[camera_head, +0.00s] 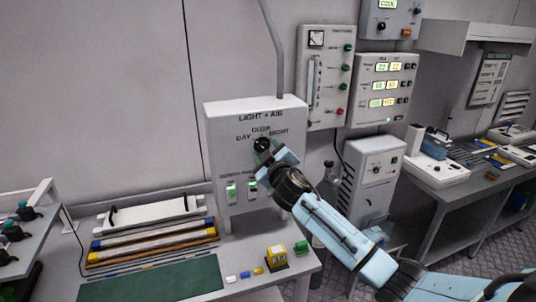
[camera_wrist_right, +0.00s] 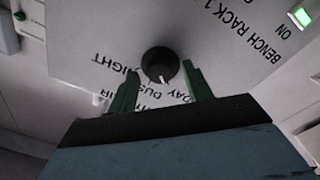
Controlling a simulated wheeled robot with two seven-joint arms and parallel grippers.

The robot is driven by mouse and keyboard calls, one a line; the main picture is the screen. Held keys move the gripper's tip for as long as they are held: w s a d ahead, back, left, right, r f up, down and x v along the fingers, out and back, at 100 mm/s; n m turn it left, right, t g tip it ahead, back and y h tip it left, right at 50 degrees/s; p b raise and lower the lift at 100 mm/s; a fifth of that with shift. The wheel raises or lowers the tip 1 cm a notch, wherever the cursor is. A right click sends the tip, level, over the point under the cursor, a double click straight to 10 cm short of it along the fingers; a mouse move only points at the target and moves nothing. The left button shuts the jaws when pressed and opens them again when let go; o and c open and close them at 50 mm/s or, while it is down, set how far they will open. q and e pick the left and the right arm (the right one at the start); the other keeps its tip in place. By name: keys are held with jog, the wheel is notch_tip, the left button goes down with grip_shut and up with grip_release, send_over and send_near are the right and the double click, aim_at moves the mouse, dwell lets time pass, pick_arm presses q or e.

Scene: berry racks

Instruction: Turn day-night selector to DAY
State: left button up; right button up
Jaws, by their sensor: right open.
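The day-night selector is a round black knob (camera_head: 262,144) on the grey LIGHT + AIR box (camera_head: 222,125). DAY is printed to its left, DUSK above and NIGHT to its right. My right gripper (camera_head: 270,151) is at the knob and partly covers it in the head view. In the right wrist view the knob (camera_wrist_right: 159,62) sits between the two green fingertips of the open right gripper (camera_wrist_right: 160,72). Small gaps show beside the knob. My left gripper is not in view.
Two lit green switches (camera_head: 231,192) sit below the knob. Other control panels (camera_head: 384,90) hang to the right. The wall left of the box is clear.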

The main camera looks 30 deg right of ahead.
jog(key=b+v, duration=0.2)
jog(key=v, duration=1.1)
jog(key=shift+s, duration=0.2)
